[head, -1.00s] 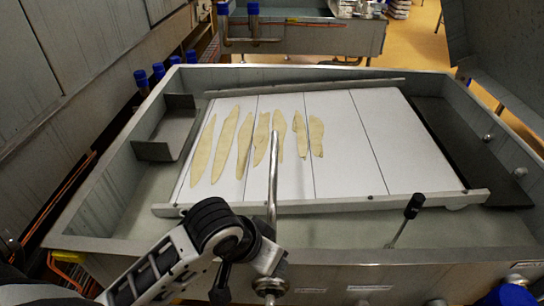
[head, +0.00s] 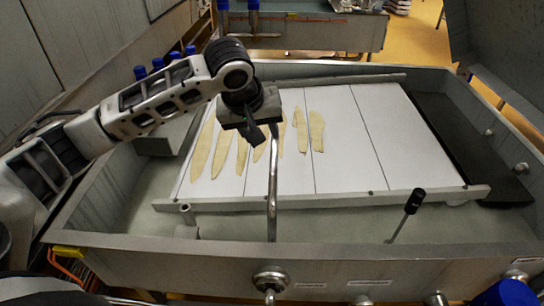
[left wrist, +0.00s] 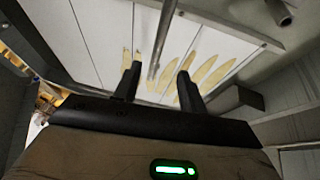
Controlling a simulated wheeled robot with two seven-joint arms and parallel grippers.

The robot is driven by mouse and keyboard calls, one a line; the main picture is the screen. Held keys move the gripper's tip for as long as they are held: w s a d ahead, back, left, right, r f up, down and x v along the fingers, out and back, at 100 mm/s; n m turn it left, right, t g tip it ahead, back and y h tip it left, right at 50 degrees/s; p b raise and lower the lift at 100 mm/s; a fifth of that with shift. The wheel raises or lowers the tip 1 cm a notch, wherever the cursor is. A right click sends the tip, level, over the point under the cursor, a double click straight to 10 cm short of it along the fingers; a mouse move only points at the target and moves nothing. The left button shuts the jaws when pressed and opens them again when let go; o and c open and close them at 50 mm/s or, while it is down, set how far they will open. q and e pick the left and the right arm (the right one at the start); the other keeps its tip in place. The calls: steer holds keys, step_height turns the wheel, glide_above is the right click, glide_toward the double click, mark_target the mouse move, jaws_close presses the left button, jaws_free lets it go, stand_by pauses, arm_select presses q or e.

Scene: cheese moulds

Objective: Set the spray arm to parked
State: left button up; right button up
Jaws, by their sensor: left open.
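The spray arm, a thin bent metal pipe (head: 272,195), rises from a round fitting (head: 270,281) on the vat's front wall and reaches over the white board. My left gripper (head: 256,133) is near the upper end of the pipe, which is partly hidden behind it in the head view. In the left wrist view the open fingers (left wrist: 159,72) stand on either side of the pipe (left wrist: 163,35), with gaps showing; I cannot tell how far off in depth it is. My right gripper is not in view.
The white board (head: 345,150) carries several pale strips (head: 300,130) within the vat (head: 160,245). A black-knobbed lever (head: 409,208) leans at the front right. A dark plate (head: 460,140) lies along the right wall. Blue-capped parts (head: 140,73) stand behind the left wall.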

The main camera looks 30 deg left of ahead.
mark_target(273, 159)
arm_select(q)
steer(key=x, duration=1.2)
steer(key=shift+w+f+b, duration=0.1)
steer(key=shift+f+b, duration=0.1)
steer(key=shift+b, duration=0.1)
jaws_close()
